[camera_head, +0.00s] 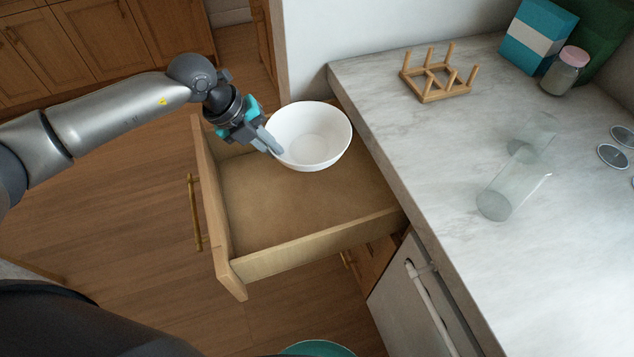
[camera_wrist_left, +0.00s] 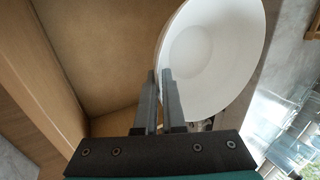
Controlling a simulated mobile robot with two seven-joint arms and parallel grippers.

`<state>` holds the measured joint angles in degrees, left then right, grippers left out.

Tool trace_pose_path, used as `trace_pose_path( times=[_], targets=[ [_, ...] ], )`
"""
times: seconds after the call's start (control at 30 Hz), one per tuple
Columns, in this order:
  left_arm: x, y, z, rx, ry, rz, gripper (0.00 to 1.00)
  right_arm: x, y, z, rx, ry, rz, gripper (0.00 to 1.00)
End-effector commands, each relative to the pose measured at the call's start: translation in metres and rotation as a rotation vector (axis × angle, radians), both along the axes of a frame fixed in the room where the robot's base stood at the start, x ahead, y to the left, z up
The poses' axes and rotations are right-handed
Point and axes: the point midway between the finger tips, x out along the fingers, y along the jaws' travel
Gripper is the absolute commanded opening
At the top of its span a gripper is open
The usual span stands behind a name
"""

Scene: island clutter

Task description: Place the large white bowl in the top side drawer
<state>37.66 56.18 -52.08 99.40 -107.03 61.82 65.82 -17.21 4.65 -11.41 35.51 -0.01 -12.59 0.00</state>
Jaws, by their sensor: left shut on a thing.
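The large white bowl (camera_head: 312,130) is upright over the back part of the open top side drawer (camera_head: 290,205). My left gripper (camera_head: 274,145) is at the bowl's left rim and is shut on it. In the left wrist view the two fingers (camera_wrist_left: 159,80) are close together with the rim of the bowl (camera_wrist_left: 215,60) at their tips. I cannot tell whether the bowl touches the drawer floor. The drawer floor (camera_wrist_left: 100,50) is otherwise bare. My right gripper is not in view.
The marble counter (camera_head: 430,150) borders the drawer on the right. On it stand a wooden rack (camera_head: 438,82), a pink-lidded jar (camera_head: 565,72), a blue and white box (camera_head: 537,38) and clear glassware (camera_head: 513,185). The drawer's front has a brass handle (camera_head: 194,212).

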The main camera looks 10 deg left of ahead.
Motion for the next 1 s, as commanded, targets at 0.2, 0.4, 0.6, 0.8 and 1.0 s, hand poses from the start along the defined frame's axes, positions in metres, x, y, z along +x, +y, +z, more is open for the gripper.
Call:
trace_pose_path(
  times=[0.2, 0.4, 0.6, 0.8, 1.0],
  targets=[
    [-0.001, -0.001, -0.055, -0.002, 0.006, 0.005, 0.00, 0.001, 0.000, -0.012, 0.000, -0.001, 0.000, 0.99],
    [-0.001, -0.001, -0.106, -0.001, 0.005, 0.003, 0.00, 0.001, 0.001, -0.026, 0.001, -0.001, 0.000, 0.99],
    [0.000, -0.001, -0.132, 0.000, 0.002, 0.001, 0.00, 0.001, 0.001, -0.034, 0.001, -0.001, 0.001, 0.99],
    [0.011, -0.018, -0.133, -0.004, -0.004, -0.002, 0.00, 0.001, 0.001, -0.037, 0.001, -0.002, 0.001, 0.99],
    [0.022, -0.034, -0.143, 0.001, 0.004, 0.002, 0.00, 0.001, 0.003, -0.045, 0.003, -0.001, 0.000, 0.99]
  ],
)
